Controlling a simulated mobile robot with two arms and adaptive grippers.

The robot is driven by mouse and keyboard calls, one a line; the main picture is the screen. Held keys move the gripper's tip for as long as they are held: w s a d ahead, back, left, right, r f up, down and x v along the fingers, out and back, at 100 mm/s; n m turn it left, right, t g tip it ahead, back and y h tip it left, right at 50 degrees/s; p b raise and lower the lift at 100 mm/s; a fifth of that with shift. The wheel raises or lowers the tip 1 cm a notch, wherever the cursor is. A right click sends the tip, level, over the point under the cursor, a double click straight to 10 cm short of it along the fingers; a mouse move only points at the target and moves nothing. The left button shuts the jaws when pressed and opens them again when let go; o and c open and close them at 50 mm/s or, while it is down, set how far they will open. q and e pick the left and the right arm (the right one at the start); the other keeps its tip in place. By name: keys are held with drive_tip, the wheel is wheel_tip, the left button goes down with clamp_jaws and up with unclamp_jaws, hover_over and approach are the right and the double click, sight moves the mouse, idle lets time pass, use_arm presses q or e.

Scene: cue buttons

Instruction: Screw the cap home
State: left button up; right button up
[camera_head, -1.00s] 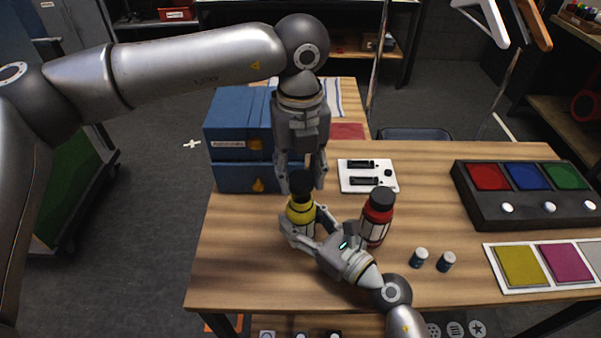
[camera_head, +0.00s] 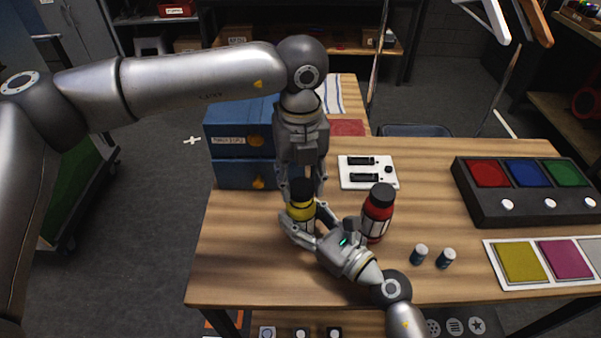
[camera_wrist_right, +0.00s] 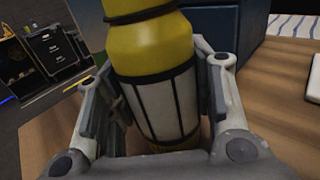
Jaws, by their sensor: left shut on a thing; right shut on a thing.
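A yellow bottle (camera_head: 301,213) with a black cap (camera_head: 302,188) stands upright near the left side of the wooden table. My right gripper (camera_head: 303,227) is shut around the bottle's body from the front right. In the right wrist view the yellow bottle (camera_wrist_right: 158,75) with its pale label sits between the fingers. My left gripper (camera_head: 302,186) points straight down from above and is shut on the black cap. The cap sits on the bottle's neck; its threads are hidden. The cap's top is out of the right wrist view.
A red bottle (camera_head: 377,214) with a black cap stands right beside my right gripper. Two small dark vials (camera_head: 420,254) stand near the front edge. Blue boxes (camera_head: 236,145) are stacked behind left. A button console (camera_head: 530,190) and colour cards (camera_head: 545,262) lie at right.

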use_arm(q)
drive_tip(key=shift+f, duration=0.55)
idle(0.5)
